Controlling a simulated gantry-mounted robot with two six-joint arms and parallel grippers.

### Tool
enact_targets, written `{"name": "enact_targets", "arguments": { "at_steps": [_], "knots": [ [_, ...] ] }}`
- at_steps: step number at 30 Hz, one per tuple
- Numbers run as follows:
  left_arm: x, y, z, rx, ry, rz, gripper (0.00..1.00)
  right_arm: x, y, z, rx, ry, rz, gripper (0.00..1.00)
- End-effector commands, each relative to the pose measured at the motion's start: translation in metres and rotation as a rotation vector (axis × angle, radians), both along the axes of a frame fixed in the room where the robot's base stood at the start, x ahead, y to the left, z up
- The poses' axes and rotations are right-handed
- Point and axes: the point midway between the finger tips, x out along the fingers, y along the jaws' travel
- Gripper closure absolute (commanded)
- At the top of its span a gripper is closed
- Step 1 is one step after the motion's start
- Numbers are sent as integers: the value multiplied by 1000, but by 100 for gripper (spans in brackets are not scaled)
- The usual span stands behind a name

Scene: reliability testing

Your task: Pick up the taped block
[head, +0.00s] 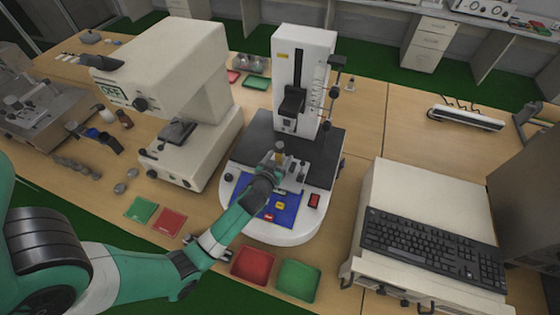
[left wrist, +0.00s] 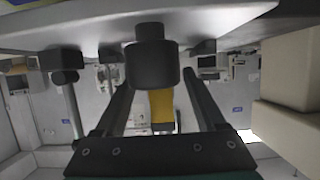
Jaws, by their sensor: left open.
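A small block with yellow tape (head: 281,150) stands on the dark platform (head: 323,158) of the white testing machine (head: 302,75). My left gripper (head: 279,163) is just in front of it, low over the platform. In the left wrist view the yellow face of the block (left wrist: 161,108) shows between the two open fingers (left wrist: 160,92). A dark cylinder (left wrist: 150,64) covers part of it there. I cannot tell whether either finger touches the block. My right gripper is not in view.
A cream instrument (head: 180,70) stands to the left. A red tray (head: 253,266) and a green tray (head: 299,281) sit at the front edge. A keyboard (head: 430,250) lies on a cream box at right. The machine's column rises close behind the gripper.

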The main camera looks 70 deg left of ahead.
Motion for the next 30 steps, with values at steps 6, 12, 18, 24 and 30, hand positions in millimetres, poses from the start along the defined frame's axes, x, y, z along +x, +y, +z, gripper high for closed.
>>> {"name": "enact_targets", "arguments": {
  "at_steps": [6,12,18,24,30],
  "knots": [
    [3,3,-2,0,0,0,28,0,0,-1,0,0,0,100],
    [3,3,-2,0,0,0,54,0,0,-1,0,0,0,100],
    [3,3,-2,0,0,0,90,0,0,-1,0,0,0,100],
    [3,3,-2,0,0,0,100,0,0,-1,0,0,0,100],
    [3,3,-2,0,0,0,100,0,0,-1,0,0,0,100]
  ]
}}
